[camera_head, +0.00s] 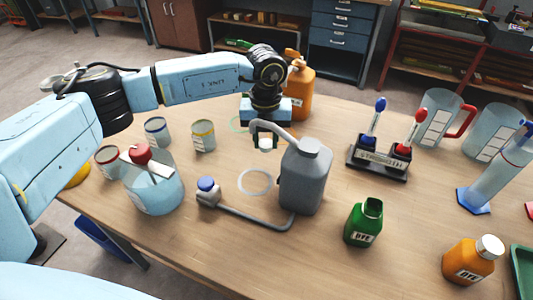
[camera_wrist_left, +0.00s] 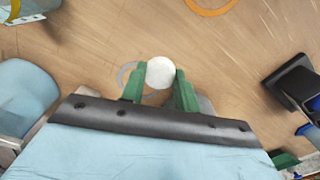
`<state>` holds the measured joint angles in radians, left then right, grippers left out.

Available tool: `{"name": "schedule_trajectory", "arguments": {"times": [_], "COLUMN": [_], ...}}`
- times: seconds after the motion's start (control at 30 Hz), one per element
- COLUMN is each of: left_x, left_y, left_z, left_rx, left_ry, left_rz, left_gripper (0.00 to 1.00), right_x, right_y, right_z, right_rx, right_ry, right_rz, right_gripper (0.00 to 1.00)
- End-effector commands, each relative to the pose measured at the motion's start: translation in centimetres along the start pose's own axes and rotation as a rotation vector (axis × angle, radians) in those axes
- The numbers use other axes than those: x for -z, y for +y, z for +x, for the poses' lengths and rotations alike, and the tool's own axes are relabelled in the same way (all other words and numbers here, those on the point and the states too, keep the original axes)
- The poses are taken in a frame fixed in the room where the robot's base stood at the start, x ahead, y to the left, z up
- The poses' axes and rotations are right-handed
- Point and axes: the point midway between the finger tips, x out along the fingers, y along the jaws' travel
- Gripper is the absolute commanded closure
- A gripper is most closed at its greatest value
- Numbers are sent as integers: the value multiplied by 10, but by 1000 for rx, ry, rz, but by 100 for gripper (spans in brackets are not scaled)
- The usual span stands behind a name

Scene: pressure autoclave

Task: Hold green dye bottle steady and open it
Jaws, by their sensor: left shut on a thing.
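The green dye bottle (camera_head: 363,224) stands upright on the table, right of the grey jug, with its neck open and no cap on it. My left gripper (camera_head: 265,146) is above the table behind and left of the grey jug, well away from the green bottle. It is shut on a white round cap (camera_head: 265,143), which also shows between the green fingers (camera_wrist_left: 160,90) in the left wrist view as a white disc (camera_wrist_left: 160,72). My right gripper is in neither view.
The grey jug (camera_head: 305,178) with its curved pipe stands close to my left gripper. A marked ring (camera_head: 255,182) is empty.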

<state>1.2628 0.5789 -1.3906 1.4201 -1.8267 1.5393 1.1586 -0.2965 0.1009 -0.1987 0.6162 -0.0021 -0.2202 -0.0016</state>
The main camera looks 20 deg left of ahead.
Motion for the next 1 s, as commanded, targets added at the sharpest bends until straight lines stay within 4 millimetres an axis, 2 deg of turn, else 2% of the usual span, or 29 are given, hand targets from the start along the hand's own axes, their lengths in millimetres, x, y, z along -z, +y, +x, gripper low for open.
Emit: {"name": "schedule_trajectory", "arguments": {"times": [0.13,0.4,0.8,0.83,1.0], "left_x": [1,1,0,0,0], "left_y": [0,0,0,0,0], "left_z": [10,51,58,58,57], "left_rx": [-2,-2,0,0,-1], "left_ry": [2,2,0,0,0], "left_rz": [0,0,1,1,1], "left_gripper": [97,97,97,68,48], "right_x": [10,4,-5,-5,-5], "right_y": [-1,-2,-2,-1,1], "right_z": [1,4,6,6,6], "right_rx": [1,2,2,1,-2], "right_ry": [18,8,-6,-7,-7], "right_rz": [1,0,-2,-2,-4], "right_gripper": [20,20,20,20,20]}}
